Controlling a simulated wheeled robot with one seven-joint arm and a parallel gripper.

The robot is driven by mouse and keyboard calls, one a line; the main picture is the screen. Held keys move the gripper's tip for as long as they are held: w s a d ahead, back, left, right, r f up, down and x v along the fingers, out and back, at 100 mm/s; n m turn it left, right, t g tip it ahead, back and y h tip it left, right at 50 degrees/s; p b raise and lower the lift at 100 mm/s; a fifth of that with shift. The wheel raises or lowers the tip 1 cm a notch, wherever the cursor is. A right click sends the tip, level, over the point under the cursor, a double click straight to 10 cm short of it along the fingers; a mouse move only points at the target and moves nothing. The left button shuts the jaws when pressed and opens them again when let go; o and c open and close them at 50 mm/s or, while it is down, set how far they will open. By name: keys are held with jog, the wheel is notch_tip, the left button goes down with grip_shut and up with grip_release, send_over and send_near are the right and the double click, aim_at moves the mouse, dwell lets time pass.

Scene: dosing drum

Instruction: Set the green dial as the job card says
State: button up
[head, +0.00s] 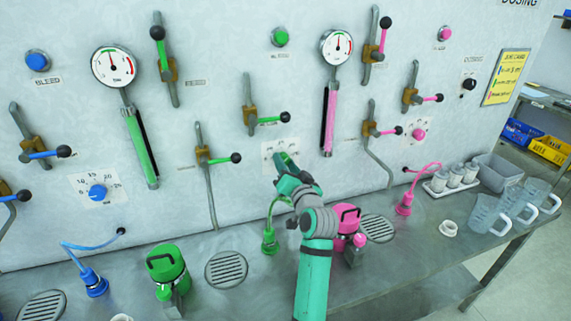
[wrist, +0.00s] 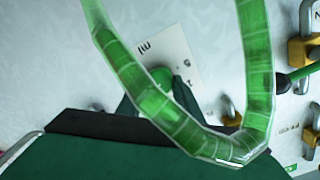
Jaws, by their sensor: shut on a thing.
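The green dial (head: 289,159) is on a pale scale plate (head: 268,149) at the middle of the wall panel. My gripper (head: 286,166) is at the dial, shut on it, and hides much of it in the head view. In the wrist view, part of the green dial (wrist: 187,86) shows in front of the plate (wrist: 178,52); its setting cannot be read. The yellow job card (head: 506,77) hangs at the upper right, with coloured lines too small to read.
A clear green hose (wrist: 252,60) loops across the wrist view, close to my gripper. A green coupling (head: 270,240) stands below on the bench. A green-handled valve lever (head: 270,120) is above the dial. A pink canister (head: 347,218) stands beside my arm.

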dwell(0.4)
jog(key=o, duration=1)
jog(key=shift+o, duration=0.2)
jog(key=v, duration=1)
jog(key=shift+s+d, duration=0.15)
jog(key=shift+s, duration=0.25)
jog(key=shift+d, duration=0.1)
